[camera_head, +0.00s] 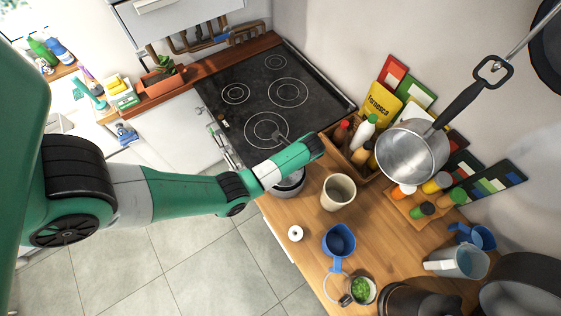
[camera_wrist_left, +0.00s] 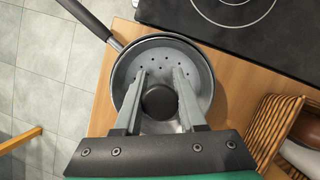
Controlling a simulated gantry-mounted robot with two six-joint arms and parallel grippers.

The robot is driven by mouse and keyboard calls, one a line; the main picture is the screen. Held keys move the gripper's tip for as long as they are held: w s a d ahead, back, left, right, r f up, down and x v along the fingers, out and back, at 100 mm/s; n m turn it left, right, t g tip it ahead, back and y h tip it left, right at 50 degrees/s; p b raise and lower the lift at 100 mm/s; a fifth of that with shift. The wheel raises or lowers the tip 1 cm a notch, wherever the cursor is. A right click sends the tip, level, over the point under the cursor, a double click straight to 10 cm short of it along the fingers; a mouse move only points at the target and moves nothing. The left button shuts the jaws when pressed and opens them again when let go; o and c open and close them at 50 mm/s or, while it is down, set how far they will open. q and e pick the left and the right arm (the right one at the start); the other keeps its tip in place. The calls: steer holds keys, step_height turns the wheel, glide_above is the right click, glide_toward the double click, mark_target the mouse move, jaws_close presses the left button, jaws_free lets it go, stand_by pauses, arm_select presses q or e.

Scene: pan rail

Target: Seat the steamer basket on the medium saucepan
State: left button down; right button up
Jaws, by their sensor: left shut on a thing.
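The medium saucepan (camera_head: 291,190) stands on the counter beside the stove, mostly hidden under my left arm in the head view. In the left wrist view its grey rim (camera_wrist_left: 116,88) and long dark handle (camera_wrist_left: 84,17) show. The grey steamer basket (camera_wrist_left: 178,59), with small holes in its floor, lies within the saucepan's rim. Whether it rests fully on the saucepan I cannot tell. My left gripper (camera_wrist_left: 158,88) is shut on the basket's round black knob (camera_wrist_left: 158,103). My right gripper is not in view.
The black stove (camera_head: 270,95) lies just behind the saucepan. To the right are a wooden bottle box (camera_head: 349,157), a beige crock (camera_head: 338,192) and a blue cup (camera_head: 339,240). Another steel pan (camera_head: 405,155) hangs over the counter from a rail.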

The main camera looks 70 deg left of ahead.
arm_select(q)
steer(key=shift+f+b, duration=0.8)
steer(key=shift+f, duration=0.3)
stand_by(0.4)
stand_by(0.8)
steer(key=shift+f, duration=0.4)
stand_by(0.4)
stand_by(0.4)
stand_by(0.3)
steer(key=c, duration=0.8)
jaws_free()
steer(key=shift+r, duration=0.15)
steer(key=shift+p+v, duration=1.55)
steer(key=shift+v, duration=0.1)
